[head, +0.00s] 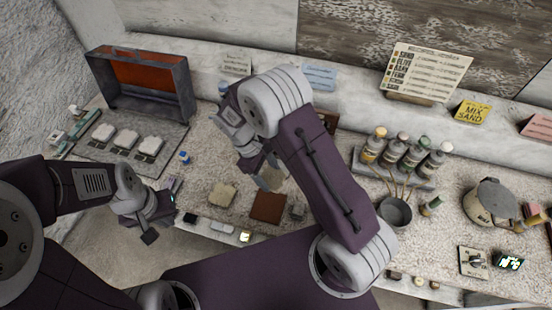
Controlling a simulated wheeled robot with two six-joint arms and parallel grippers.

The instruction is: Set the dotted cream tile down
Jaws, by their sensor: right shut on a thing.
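My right gripper (262,181) is shut on a pale cream piece (273,179), which I take to be the cream tile. It is just behind a red-brown square tile (268,207) on the speckled counter. The arm and fingers hide part of the piece. I cannot make out dots on it, or whether it touches the counter. Another cream tile (222,195) lies flat to the left of the red-brown one. My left gripper (159,223) looks open and empty near the counter's front edge.
At the left, several white pieces (125,139) lie on a grey tray below an open orange-lined box (147,72). At the right stand a rack of bottles (395,152), a grey cup (394,212) and a round lidded pot (489,203). Small items line the front edge.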

